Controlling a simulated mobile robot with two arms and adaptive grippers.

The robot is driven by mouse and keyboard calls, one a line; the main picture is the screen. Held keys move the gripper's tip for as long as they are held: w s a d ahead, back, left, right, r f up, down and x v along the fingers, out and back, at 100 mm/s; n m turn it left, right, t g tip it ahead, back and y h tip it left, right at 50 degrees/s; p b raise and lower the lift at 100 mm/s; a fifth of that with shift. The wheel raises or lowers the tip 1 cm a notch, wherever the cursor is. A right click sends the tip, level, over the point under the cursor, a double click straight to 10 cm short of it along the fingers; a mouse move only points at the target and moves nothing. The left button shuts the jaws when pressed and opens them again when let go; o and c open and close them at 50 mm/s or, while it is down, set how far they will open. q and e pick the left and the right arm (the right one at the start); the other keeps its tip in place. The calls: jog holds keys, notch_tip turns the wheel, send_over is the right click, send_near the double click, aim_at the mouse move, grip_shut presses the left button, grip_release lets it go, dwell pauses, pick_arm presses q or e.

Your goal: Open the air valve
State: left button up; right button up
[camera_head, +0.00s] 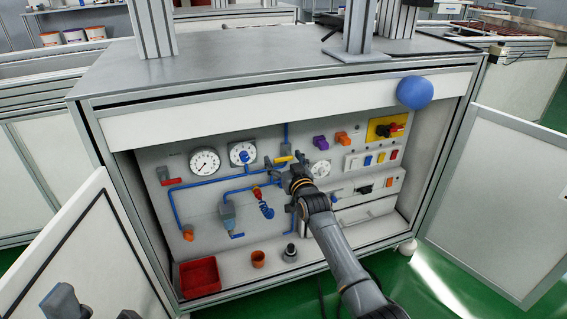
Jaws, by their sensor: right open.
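An open cabinet holds a grey panel (205,222) with blue air pipes and several valves. A yellow valve handle (284,158) sits at the panel's middle, just above my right gripper. A red valve handle (171,182) is at the panel's left, and a small red-and-blue fitting (264,205) is left of the gripper. I cannot tell which one is the air valve. My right gripper (281,176) is open in front of the panel, its fingers over the pipes; I cannot tell whether they touch anything. Grey parts at the lower left edge look like my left gripper (92,306), mostly cut off.
Open doors flank the cabinet, left (85,250) and right (495,200).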

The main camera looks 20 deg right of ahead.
jog(key=c, duration=1.2)
jog(key=shift+o, duration=0.2)
